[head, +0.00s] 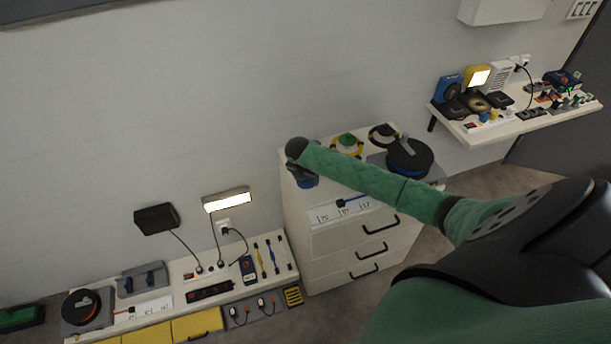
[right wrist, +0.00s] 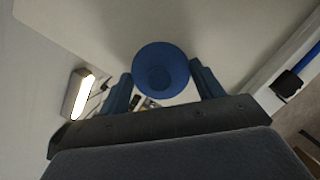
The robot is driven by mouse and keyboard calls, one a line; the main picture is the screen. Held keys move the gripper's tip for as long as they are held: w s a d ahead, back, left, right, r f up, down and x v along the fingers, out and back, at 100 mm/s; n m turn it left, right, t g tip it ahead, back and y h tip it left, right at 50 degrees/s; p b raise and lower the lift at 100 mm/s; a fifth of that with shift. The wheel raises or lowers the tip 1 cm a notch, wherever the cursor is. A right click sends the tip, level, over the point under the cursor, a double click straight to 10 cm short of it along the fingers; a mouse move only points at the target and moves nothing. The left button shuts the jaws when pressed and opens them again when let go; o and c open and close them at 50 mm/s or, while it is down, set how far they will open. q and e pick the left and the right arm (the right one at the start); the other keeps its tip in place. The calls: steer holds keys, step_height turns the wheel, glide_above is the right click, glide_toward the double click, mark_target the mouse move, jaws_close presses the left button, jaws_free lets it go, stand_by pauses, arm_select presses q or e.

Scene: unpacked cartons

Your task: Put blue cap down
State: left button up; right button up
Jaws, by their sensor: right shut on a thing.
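The blue cap (right wrist: 160,70) is round, with a raised ring at its middle, and sits between the two blue fingers of my right gripper (right wrist: 160,84) in the right wrist view. The gripper is shut on it. In the head view my right gripper (head: 303,180) is at the end of the green arm, over the left side of the white drawer cabinet. The cap is hard to tell apart from the blue fingers there. I cannot tell how high the cap is above the cabinet top. My left gripper is not in view.
The white cabinet (head: 340,242) carries a sliding scale (head: 342,211), a round black device (head: 409,156) and yellow-handled valves (head: 346,142). A low bench (head: 190,268) with switches and tools stands to the left. A wall shelf (head: 480,132) with small devices is at right.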

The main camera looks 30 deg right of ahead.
steer(key=shift+f, duration=0.1)
steer(key=o, duration=0.9)
steer(key=shift+o, duration=0.2)
